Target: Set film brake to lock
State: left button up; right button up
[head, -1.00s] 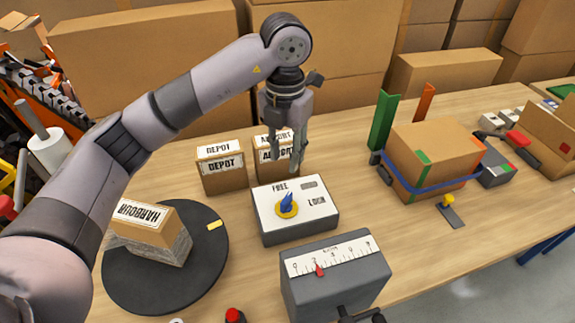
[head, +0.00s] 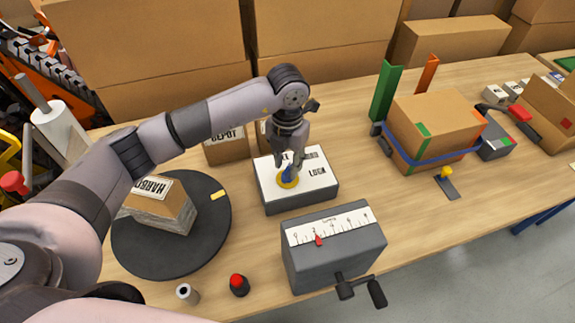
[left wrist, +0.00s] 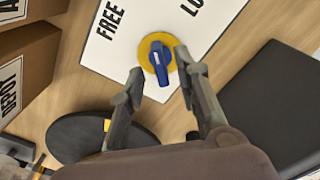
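The film brake is a grey box (head: 300,200) with a white top lettered FREE and LOCK. In its middle is a blue knob (left wrist: 160,64) on a yellow disc (left wrist: 147,42). In the left wrist view the knob's long end points down toward my gripper, away from the lettered side. My left gripper (head: 290,165) is above the box, with its fingers pointing down at the knob. It also shows in the left wrist view (left wrist: 158,72), open, with one finger on each side of the knob and gaps visible. My right gripper is not in view.
A round black turntable (head: 130,250) with a HARBOUR carton (head: 160,205) is left of the brake. A grey box with a scale (head: 335,250) and a crank stands in front. A DEPOT carton (head: 226,148) is behind. A strapped carton (head: 435,130) is to the right.

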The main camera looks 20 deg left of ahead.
pick_arm(q)
jog(key=shift+f, duration=1.5)
grip_shut()
